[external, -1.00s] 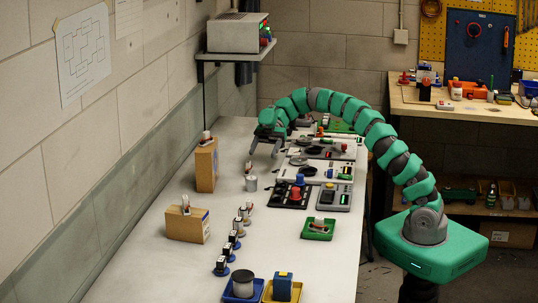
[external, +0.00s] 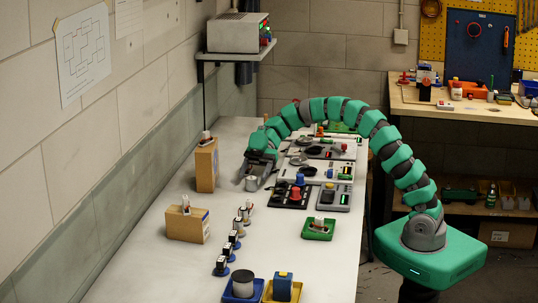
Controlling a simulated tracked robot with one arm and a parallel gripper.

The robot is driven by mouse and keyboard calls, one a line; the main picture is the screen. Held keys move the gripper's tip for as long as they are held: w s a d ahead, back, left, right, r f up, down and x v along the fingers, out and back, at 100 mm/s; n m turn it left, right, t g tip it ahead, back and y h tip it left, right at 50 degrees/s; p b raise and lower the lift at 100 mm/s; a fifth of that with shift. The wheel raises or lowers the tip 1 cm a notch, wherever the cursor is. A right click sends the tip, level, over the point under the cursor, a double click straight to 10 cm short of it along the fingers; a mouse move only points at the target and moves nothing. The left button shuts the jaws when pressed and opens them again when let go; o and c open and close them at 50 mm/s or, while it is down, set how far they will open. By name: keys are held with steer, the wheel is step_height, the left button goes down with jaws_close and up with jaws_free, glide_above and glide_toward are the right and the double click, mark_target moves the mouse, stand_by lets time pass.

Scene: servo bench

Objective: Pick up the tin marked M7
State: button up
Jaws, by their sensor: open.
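A small grey metal tin (external: 252,184) stands upright on the bench, left of the row of panels. No M7 mark can be read on it at this size. My gripper (external: 253,175) is open and points down at this tin. Its fingers are close around or just behind the tin's top; I cannot tell whether they touch it. A larger grey cylinder with a dark top (external: 243,283) stands in a blue tray at the front; its marking cannot be read either.
Cardboard boxes (external: 187,226) and (external: 207,168) stand on the left. A line of small dark-topped pieces (external: 233,239) runs in front of the tin. Panels with knobs (external: 291,193) lie to its right. A green tray (external: 318,229) sits nearer, with bare bench around it.

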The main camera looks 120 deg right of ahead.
steer(key=shift+w+a+f, duration=0.1)
steer(key=shift+w, duration=0.1)
steer(key=c, duration=1.1)
